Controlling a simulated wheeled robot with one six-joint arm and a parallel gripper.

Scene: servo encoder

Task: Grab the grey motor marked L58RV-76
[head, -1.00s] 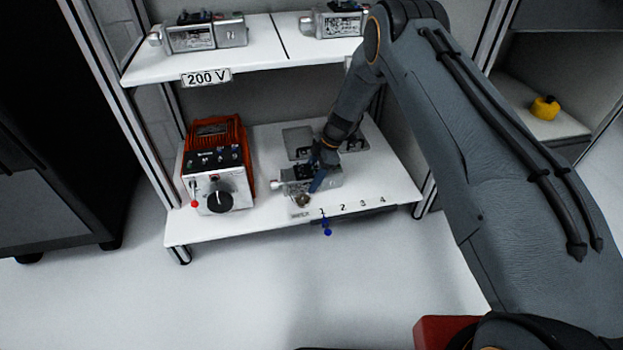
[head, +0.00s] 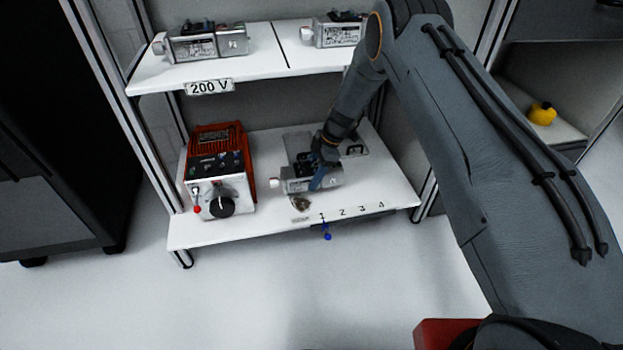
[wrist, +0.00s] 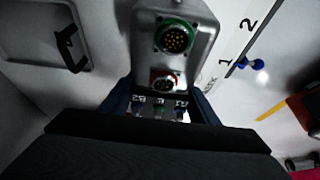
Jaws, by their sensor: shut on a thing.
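A grey motor (head: 303,182) is on the lower shelf board, near the printed numbers at the front edge. My gripper (head: 322,177) comes down on it from above and is shut on it. In the wrist view the motor (wrist: 196,50) shows two round connectors, one with a green ring and one with a red ring, between my gripper's fingers (wrist: 160,105). Its marking is not readable. Two similar grey motors, one at left (head: 205,43) and one at right (head: 335,32), stand on the upper shelf; their labels are too small to read.
A red and white control box (head: 217,175) with a black knob stands left of the held motor. A flat plate with a black handle (head: 354,150) lies behind it. A blue knob (head: 327,236) hangs below the front edge. The upper shelf (head: 150,78) overhangs behind.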

